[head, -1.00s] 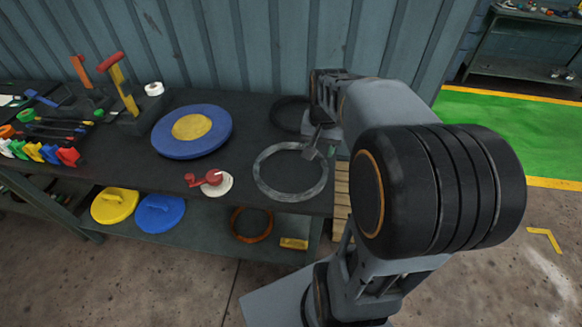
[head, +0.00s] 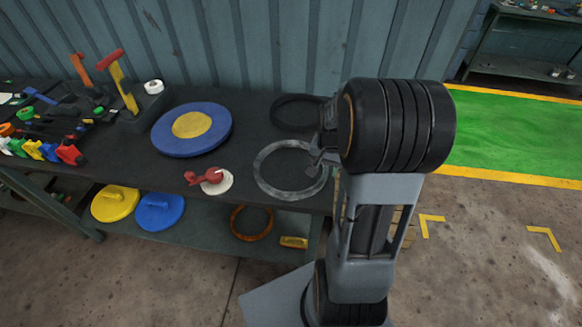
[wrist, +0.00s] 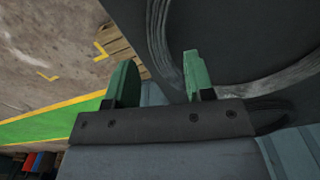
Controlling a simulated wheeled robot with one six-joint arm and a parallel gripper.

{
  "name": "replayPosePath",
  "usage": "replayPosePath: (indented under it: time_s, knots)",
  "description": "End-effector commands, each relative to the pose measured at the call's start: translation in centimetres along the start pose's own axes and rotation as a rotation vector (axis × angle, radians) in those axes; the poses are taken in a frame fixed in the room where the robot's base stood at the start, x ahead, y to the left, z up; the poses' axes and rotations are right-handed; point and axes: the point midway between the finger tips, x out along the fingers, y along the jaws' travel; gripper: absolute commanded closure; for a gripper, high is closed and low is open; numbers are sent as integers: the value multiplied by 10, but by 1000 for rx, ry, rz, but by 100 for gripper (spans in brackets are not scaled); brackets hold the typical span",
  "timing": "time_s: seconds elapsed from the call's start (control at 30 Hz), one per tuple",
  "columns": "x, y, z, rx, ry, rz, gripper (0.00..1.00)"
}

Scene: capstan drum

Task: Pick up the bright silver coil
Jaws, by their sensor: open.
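The bright silver coil (head: 259,171) lies flat on the dark bench top, near its right end, as a wide ring. My gripper (head: 319,154) is at the coil's right rim in the head view, partly hidden by my arm. In the wrist view my gripper (wrist: 158,72) is open, with two green fingers apart and nothing held. The coil (wrist: 160,35) curves past the fingers there; the right finger overlaps its band in the picture and the left finger is outside it. I cannot tell whether either finger touches it.
A black ring (head: 277,113) lies just behind the coil. A blue and yellow disc (head: 160,143) and a red-handled white piece (head: 222,186) are to the left. A copper-coloured ring (head: 237,224) is on the lower shelf. Open floor is right of the bench.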

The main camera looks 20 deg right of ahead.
Motion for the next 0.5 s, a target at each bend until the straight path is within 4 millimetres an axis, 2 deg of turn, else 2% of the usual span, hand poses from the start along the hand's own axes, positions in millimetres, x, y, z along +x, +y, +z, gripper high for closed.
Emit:
replayPosePath:
  time_s: [0.2, 0.5]
  knots:
    - [27, 0, 1, 0, -2, 1, 51]
    - [33, 0, 1, -1, 1, 0, 51]
